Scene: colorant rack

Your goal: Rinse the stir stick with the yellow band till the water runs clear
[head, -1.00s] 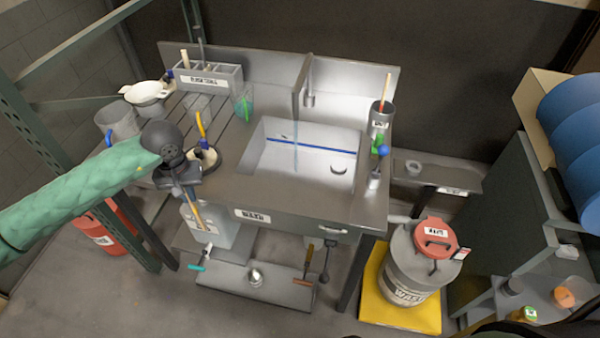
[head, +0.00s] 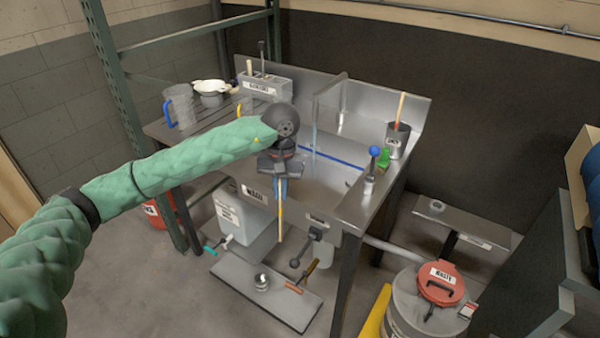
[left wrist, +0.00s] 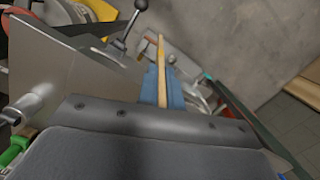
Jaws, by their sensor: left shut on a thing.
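My left gripper (head: 281,190) is shut on a thin tan-yellow stir stick (head: 280,222), which hangs down in front of the sink counter's front edge. In the left wrist view the stick (left wrist: 161,60) runs between the blue fingers (left wrist: 161,88). I cannot make out a separate yellow band on it. The sink basin (head: 345,147), with a blue line on its wall, lies behind and right of the gripper. A thin pale-blue water stream (head: 314,130) falls into it. The gripper and arm hide part of the basin and counter. My right gripper is not in view.
A grey rack (head: 264,84), white bowl (head: 210,88) and grey jug (head: 180,107) stand at the counter's back left. A cup with a stick (head: 397,140) and a blue-topped item (head: 373,165) stand at right. Below is a low shelf (head: 245,285); a waste drum (head: 420,315) stands at right.

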